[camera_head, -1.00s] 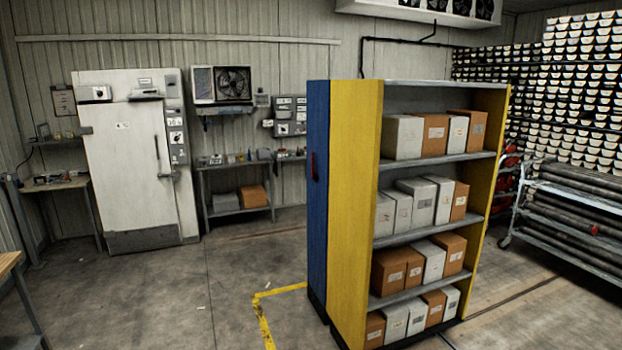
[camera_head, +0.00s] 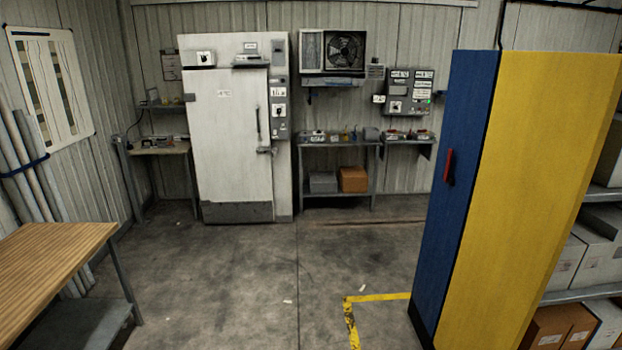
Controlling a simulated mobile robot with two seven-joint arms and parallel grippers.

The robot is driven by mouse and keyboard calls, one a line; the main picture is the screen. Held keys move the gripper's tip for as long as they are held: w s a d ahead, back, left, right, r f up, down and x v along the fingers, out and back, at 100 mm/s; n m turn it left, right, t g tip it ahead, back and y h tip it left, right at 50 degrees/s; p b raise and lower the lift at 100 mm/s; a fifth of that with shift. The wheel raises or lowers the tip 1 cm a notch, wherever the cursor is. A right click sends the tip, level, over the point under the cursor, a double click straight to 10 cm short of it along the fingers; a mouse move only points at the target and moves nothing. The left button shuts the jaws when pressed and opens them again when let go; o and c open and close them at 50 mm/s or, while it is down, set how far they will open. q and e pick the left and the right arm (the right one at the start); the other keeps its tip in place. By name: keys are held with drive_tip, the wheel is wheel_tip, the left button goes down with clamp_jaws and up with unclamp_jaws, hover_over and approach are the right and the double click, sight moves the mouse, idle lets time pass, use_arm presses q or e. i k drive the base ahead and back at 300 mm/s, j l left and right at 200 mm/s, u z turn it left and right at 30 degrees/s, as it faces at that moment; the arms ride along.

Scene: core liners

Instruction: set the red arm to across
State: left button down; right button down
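Neither of my grippers is in view, and nothing touches the red arm.
A white door (camera_head: 228,140) and a wall control box (camera_head: 409,92) stand at the back. A wooden bench (camera_head: 50,265) is at left. Concrete floor between is open, with a yellow line (camera_head: 378,297).

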sight(447, 178)
drive_tip(key=i+j, duration=0.1)
drive_tip(key=i, duration=2.05)
drive_tip(key=i+l+z, duration=0.15)
drive_tip(key=i+z, duration=0.2)
drive_tip(key=i, duration=0.15)
drive_tip(key=i+z, duration=0.4)
drive_tip(key=i+j+z, duration=0.2)
drive_tip(key=i+z, duration=0.15)
drive_tip(key=i, duration=0.15)
drive_tip(key=i+j+z, duration=0.35)
drive_tip(key=i, duration=0.15)
drive_tip(key=i+j+z, duration=0.4)
